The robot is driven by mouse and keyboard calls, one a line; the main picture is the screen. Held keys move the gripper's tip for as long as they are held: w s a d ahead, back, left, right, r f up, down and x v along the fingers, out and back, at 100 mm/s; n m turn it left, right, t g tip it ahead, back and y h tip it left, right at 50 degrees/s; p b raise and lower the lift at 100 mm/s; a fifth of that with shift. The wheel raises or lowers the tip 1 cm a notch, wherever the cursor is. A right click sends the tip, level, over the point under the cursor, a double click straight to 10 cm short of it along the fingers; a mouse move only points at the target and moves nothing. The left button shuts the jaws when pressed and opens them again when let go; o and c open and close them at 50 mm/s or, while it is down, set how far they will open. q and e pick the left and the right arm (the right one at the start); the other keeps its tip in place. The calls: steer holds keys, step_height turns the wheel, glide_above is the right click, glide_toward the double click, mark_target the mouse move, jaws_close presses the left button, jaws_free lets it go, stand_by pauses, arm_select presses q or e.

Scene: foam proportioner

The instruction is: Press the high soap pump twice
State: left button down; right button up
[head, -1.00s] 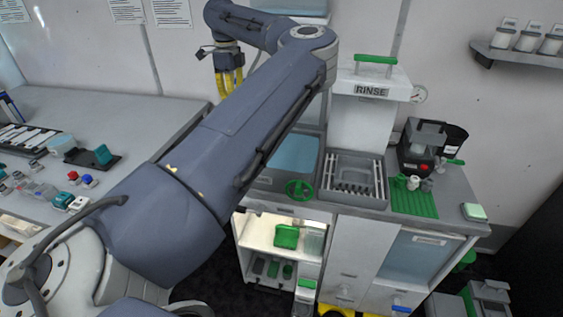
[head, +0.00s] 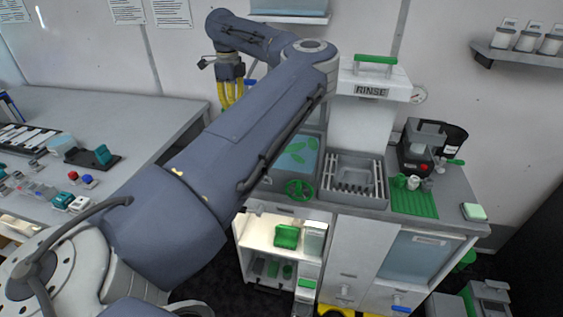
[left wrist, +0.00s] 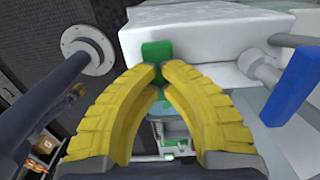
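My left gripper (head: 230,104) has yellow fingers and hangs behind my arm in the head view, near the back wall. In the left wrist view its fingertips (left wrist: 162,70) are brought together, with nothing clearly held between them. A green piece (left wrist: 157,50) stands just beyond the tips, against the front of a white housing (left wrist: 205,32). I cannot tell whether the tips touch it, or for certain that it is the soap pump. A light-blue container (head: 290,7) is mounted high on the wall. The basin (head: 298,155) holds light-blue liquid with several green patches. My right gripper is not in view.
In the left wrist view a blue bar (left wrist: 291,88) and a pipe stand right of the fingers, and a round flange (left wrist: 88,50) is at left. The rinse unit (head: 372,90), green valve wheel (head: 299,189) and rack (head: 352,178) are right of my arm.

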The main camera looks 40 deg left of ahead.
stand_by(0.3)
arm_select(q)
steer(key=shift+r, duration=2.9)
steer(key=shift+f, duration=0.2)
steer(key=shift+f, duration=1.45)
steer(key=shift+f, duration=1.4)
steer(key=shift+r, duration=3)
steer(key=shift+r, duration=0.1)
